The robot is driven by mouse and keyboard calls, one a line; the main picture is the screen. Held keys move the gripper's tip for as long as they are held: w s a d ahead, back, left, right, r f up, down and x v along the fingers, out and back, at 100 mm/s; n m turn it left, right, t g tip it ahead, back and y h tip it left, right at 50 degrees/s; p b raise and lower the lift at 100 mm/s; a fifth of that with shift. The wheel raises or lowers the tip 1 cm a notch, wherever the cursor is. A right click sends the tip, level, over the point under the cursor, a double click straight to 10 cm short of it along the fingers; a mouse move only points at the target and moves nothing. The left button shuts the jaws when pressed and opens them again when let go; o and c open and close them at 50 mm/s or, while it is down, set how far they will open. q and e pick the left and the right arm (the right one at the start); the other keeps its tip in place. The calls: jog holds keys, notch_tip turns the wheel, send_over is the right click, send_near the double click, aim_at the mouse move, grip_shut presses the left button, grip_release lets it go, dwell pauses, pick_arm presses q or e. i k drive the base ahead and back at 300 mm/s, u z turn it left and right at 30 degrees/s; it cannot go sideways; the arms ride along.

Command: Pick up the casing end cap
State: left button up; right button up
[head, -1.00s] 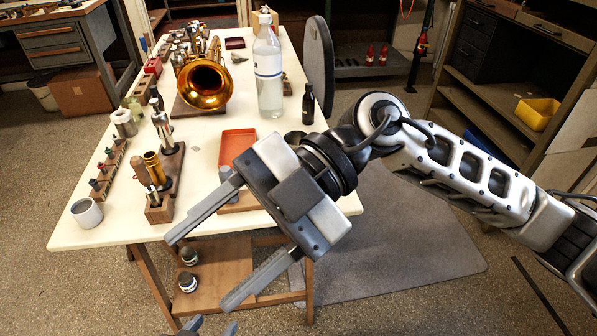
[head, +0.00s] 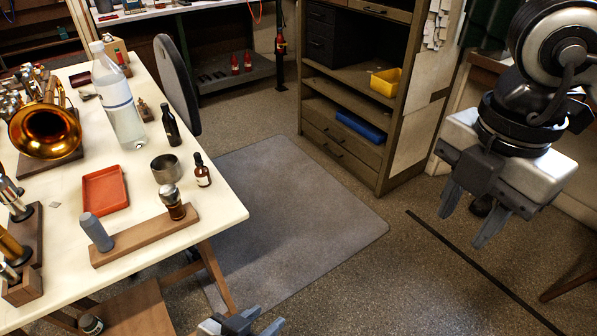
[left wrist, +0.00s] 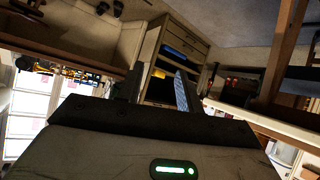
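I cannot pick out a casing end cap for certain in either view. The brass horn (head: 45,130) lies on the white-topped table (head: 225,205) at the left of the head view. My left gripper (head: 242,322) shows only partly at the bottom edge, in front of the table. In the left wrist view its two fingers (left wrist: 160,88) stand apart with nothing seen between them. My right gripper (head: 470,222) hangs at the right, over the floor and well away from the table. Its fingers are apart and look empty.
On the table are a red tray (head: 105,189), a metal cup (head: 166,168), a clear bottle (head: 119,105), a dropper bottle (head: 202,172) and a wooden block (head: 145,236) holding two upright tools. A shelf cabinet (head: 340,140) stands behind. The floor mat (head: 300,200) is clear.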

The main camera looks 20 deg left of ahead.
aim_at(169, 193)
jog(key=z, duration=0.55)
jog(key=i, duration=0.5)
jog(key=u, duration=2.7)
jog(key=i, duration=0.5)
jog(key=u, duration=0.05)
